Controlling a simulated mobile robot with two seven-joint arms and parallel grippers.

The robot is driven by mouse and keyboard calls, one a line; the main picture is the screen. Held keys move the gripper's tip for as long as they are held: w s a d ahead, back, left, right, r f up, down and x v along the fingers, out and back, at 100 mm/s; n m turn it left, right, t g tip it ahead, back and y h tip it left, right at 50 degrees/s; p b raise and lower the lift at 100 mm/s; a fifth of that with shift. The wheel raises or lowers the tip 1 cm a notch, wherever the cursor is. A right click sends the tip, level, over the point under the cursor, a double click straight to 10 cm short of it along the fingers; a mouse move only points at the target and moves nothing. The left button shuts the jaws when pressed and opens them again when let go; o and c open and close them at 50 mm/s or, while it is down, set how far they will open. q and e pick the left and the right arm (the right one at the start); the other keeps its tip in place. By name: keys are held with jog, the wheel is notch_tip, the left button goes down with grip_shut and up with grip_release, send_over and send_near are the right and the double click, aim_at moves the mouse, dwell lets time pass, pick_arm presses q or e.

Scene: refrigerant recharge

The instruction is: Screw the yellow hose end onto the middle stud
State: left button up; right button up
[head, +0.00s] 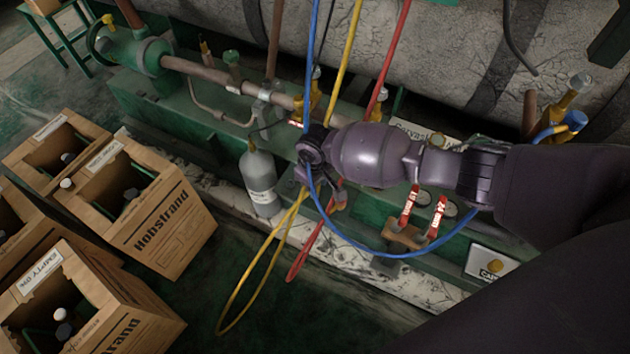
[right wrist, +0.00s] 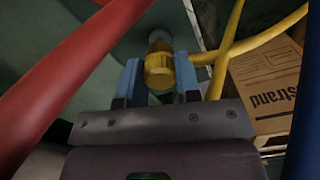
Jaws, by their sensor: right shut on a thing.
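My right gripper (right wrist: 159,80) has its two blue fingers on either side of the yellow hose end (right wrist: 159,71) and is shut on it. The yellow hose runs off to the right from it. A pale round piece (right wrist: 158,42), perhaps the middle stud, is in line just beyond the hose end; I cannot tell whether they are threaded together. In the head view my right gripper (head: 322,194) is low in front of the green machine, and my arm hides the hose end and stud. The yellow hose (head: 252,272) hangs in a loop below. My left gripper is not in view.
A blue hose (head: 352,246) and a red hose (head: 305,252) hang close around my gripper. A grey bottle (head: 259,181) stands to its left. Red-handled valves (head: 409,205) are to its right. Cardboard crates (head: 160,225) with bottles stand on the floor at left.

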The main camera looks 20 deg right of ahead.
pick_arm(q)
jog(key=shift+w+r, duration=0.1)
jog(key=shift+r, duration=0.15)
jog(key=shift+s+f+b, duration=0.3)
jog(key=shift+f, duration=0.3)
pick_arm(e)
jog(key=shift+f, duration=1)
dwell(0.4)
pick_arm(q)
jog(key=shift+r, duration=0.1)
pick_arm(e)
jog(key=shift+w+r+m+p, duration=0.1)
jog(key=shift+r+m+p, duration=0.1)
jog(key=shift+m+p, duration=0.45)
jog(key=shift+m, duration=0.95)
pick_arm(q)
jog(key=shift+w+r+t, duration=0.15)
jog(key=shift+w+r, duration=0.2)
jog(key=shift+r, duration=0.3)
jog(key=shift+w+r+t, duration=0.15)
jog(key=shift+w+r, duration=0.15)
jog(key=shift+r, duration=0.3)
pick_arm(e)
jog(key=shift+f, duration=0.2)
